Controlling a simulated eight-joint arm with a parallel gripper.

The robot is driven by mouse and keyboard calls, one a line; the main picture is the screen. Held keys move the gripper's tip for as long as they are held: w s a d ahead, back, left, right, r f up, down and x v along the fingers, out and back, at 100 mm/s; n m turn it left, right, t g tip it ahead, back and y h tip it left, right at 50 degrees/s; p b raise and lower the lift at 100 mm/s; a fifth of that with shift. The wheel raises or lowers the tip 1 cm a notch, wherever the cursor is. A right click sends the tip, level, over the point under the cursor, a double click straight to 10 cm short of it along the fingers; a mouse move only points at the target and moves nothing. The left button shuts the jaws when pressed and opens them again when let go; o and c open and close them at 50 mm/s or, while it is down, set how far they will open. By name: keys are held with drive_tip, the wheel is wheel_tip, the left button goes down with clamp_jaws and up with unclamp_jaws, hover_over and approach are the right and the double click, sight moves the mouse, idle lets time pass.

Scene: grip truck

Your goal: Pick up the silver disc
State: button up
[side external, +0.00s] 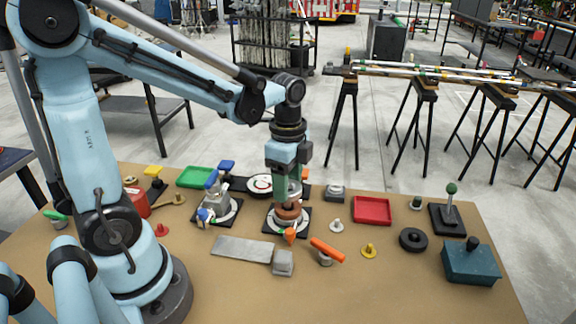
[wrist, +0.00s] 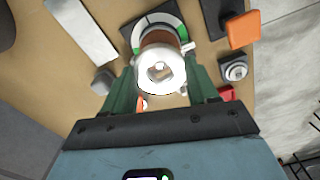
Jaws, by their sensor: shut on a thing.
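My gripper (wrist: 161,68) is shut on the silver disc, with one finger on each side. In the side view my gripper (side external: 287,201) points down over the copper-brown part (side external: 288,213) on its black plate. The disc is largely hidden by my fingers there. I cannot tell whether it is clear of the cylinder.
A similar black-plated fixture (side external: 217,212) with blue and white parts stands to the left. A grey plate (side external: 242,249), a grey block (side external: 283,262) and an orange-topped piece (side external: 327,249) lie in front. A red tray (side external: 372,210) is to the right. The front centre board is bare.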

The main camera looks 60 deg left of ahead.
drive_tip(key=s+d+r, duration=0.5)
drive_tip(key=d+r, duration=0.2)
drive_tip(key=d, duration=0.3)
drive_tip(key=m, duration=0.1)
hover_over(371, 245)
wheel_tip(371, 245, down, 7)
drive_tip(key=shift+s+a+r, duration=0.1)
drive_tip(key=shift+s+a, duration=0.05)
drive_tip(key=shift+f, duration=2.65)
drive_tip(key=shift+f, duration=0.35)
drive_tip(key=shift+f, duration=0.25)
drive_tip(key=shift+f, duration=0.9)
